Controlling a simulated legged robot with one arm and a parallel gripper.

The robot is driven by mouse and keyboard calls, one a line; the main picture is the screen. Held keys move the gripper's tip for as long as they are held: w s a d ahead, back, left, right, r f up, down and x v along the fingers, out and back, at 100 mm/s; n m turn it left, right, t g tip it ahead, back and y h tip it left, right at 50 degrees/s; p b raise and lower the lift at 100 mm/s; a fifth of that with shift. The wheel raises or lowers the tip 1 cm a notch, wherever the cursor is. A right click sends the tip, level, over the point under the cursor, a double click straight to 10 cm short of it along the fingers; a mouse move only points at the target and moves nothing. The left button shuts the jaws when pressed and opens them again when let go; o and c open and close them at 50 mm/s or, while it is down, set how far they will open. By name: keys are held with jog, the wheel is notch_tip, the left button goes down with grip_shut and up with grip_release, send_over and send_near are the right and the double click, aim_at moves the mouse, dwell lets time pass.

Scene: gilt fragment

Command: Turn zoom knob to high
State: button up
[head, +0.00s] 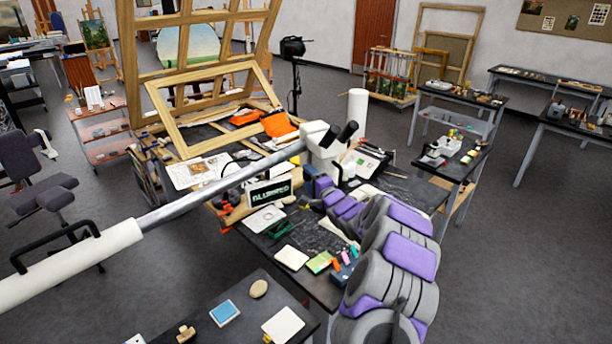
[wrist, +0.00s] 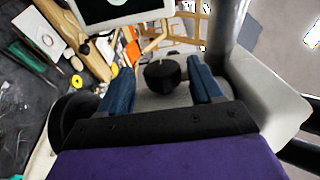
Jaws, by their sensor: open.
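The white stereo microscope (head: 325,142) with black eyepieces hangs on a long boom over the cluttered table. In the wrist view its pale body (wrist: 262,92) fills the right side. A small black knob (wrist: 163,76) with a light mark at its top sits on the body. My gripper (wrist: 161,66) is open, with one blue finger on each side of this knob and a visible gap on both sides. In the head view my gripper (head: 316,180) is close beside the microscope, and the knob is hidden. I cannot read any zoom scale.
The boom (head: 220,185) crosses from the lower left to the microscope. A wooden frame (head: 215,105) stands behind it. A larger black knob (wrist: 72,115) lies left of my fingers. Papers and tools crowd the table (head: 320,285).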

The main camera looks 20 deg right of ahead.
jog(key=shift+w+d, duration=0.25)
jog(key=shift+w, duration=0.45)
jog(key=shift+w+a, duration=0.15)
jog(key=shift+w, duration=0.1)
jog(key=shift+a, duration=0.1)
jog(key=shift+a, duration=0.15)
jog(key=c, duration=1)
jog(key=shift+f, duration=0.1)
jog(key=shift+s+f, duration=0.1)
